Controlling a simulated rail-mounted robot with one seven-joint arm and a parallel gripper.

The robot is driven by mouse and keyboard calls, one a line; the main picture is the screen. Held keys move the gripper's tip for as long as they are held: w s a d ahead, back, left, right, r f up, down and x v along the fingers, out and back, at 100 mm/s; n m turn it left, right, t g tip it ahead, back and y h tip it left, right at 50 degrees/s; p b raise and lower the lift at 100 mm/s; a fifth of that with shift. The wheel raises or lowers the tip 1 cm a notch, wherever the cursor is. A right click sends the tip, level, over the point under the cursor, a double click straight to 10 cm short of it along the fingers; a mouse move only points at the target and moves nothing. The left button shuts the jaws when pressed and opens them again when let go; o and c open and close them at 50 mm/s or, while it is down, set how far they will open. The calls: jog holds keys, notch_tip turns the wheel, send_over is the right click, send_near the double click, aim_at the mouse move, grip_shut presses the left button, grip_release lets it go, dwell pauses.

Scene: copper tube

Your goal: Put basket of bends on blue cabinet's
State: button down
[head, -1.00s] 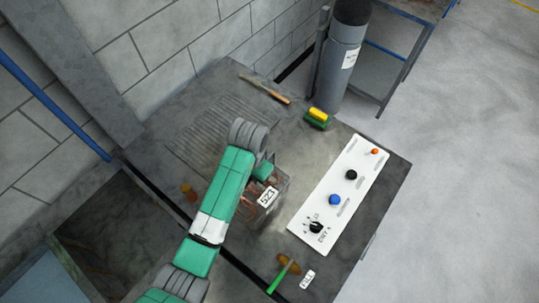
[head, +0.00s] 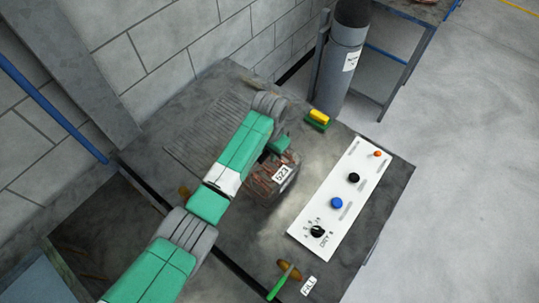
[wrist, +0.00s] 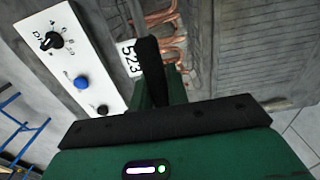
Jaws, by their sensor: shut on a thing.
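The basket of bends (head: 259,192) is a clear-walled container of copper bends with a white tag reading 523. It is over the middle of the dark worktop, and I cannot tell whether it touches the surface. My gripper (head: 281,146) is shut on the basket's upper edge, with my arm hiding part of its left side. In the wrist view the copper bends (wrist: 165,22) and the tag (wrist: 131,58) show beyond the dark finger of my gripper (wrist: 153,72). I cannot make out a blue cabinet for sure.
A white control panel (head: 335,210) with knobs lies right of the basket. A yellow-green sponge (head: 318,119), a grey cylinder (head: 343,70) and a green-handled tool (head: 281,282) are around it. A blue-grey surface (head: 25,280) shows at lower left, and a blue-framed table (head: 420,45) at upper right.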

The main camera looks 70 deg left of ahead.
jog(key=shift+f, duration=1.05)
jog(key=c, duration=1.4)
grip_release()
jog(key=shift+o, duration=0.2)
notch_tip(320, 180, up, 12)
jog(key=shift+r+p, duration=0.1)
jog(key=shift+p, duration=0.85)
